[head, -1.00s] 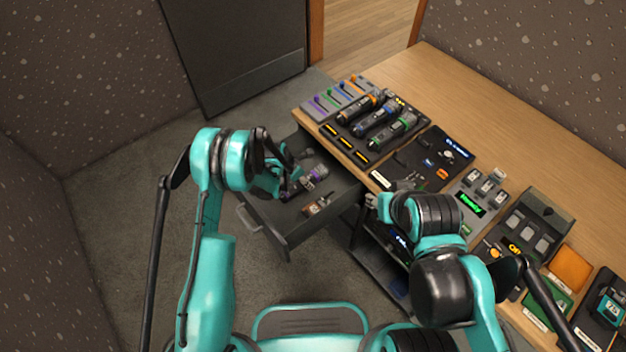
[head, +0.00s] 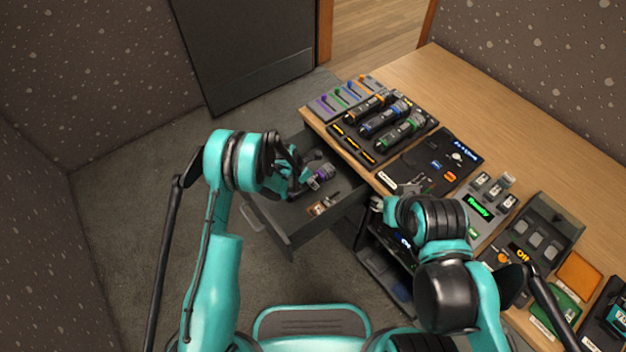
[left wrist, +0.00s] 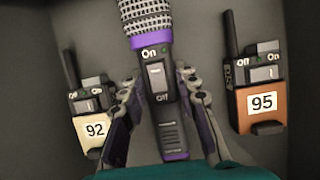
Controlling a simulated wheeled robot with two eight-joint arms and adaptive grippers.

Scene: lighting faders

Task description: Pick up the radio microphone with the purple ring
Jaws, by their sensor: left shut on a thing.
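The radio microphone with the purple ring (left wrist: 155,80) lies in the open drawer (head: 292,240). In the left wrist view its silver mesh head points up, with purple bands below the head and at the base. My left gripper (left wrist: 158,100) is shut on its body, one finger on each side. In the head view the microphone (head: 322,175) is partly hidden by my left gripper (head: 300,178). My right gripper (head: 376,206) is near the desk's front edge, away from the drawer; its fingers are too small to read.
Two bodypacks, marked 92 (left wrist: 93,128) and 95 (left wrist: 262,103), lie on either side of the microphone in the drawer. Several microphones with coloured rings sit in a rack (head: 350,146) on the desk. Fader panels and devices cover the desk's front.

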